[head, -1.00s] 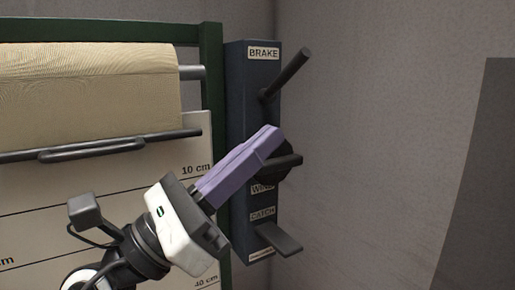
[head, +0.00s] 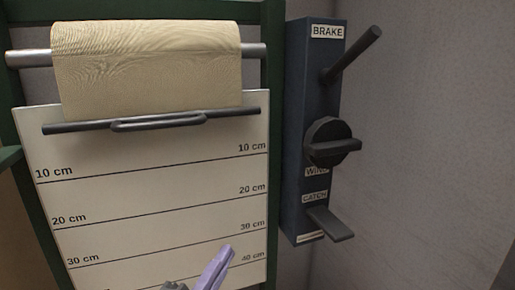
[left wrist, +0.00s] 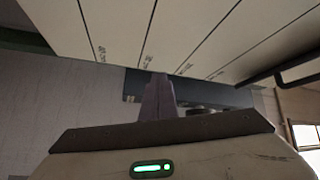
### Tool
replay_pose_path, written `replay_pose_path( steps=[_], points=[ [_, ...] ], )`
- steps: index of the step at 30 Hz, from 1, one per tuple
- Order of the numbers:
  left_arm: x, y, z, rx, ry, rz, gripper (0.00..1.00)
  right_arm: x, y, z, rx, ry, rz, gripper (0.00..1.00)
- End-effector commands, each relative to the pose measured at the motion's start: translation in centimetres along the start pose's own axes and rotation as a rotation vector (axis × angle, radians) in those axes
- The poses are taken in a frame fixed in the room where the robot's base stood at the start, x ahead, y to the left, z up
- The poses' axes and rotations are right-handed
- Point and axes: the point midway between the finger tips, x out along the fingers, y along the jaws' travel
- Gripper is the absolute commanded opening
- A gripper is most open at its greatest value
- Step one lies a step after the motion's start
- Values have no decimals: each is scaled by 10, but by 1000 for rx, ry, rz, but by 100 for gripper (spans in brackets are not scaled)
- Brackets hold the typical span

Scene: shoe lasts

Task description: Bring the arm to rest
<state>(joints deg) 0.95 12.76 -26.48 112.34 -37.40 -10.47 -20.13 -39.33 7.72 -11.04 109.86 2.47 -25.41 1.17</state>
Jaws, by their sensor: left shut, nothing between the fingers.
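My left gripper (head: 222,262) shows at the bottom of the head view, its purple fingers together and empty, in front of the lower part of the marked board. In the left wrist view the purple fingers (left wrist: 158,98) point away from the camera, with the board's lines above them. The gripper is apart from the blue control box (head: 311,95). My right gripper does not show.
The box carries a BRAKE lever (head: 352,55), a WIND knob (head: 332,143) and a CATCH paddle (head: 330,223). Left of it, a tan roll (head: 150,65) hangs above a dark bar (head: 150,121) and the white board (head: 110,200) with centimetre lines. The right side is bare wall.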

Motion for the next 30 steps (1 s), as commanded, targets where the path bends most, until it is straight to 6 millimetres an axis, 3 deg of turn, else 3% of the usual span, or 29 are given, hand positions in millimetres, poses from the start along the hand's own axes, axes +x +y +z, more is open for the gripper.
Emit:
replay_pose_path(
  steps=[1, 6, 12, 15, 18, 21, 30],
  points=[
    [-20, 33, 22, -126, -77, 67, 0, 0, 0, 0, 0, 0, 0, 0],
    [-96, 124, 76, -512, -331, 233, 0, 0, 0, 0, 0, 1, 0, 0],
    [-210, 215, 107, -904, -649, 367, 0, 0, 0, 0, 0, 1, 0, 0],
    [-260, 244, 111, -1049, -783, 403, 0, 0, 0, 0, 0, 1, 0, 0],
    [-296, 262, 111, -1148, -881, 422, 0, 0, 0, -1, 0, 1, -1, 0],
    [-316, 272, 110, -1203, -936, 430, 0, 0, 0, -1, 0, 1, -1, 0],
    [-323, 274, 109, -1221, -954, 432, 0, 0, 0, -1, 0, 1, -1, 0]
  ],
)
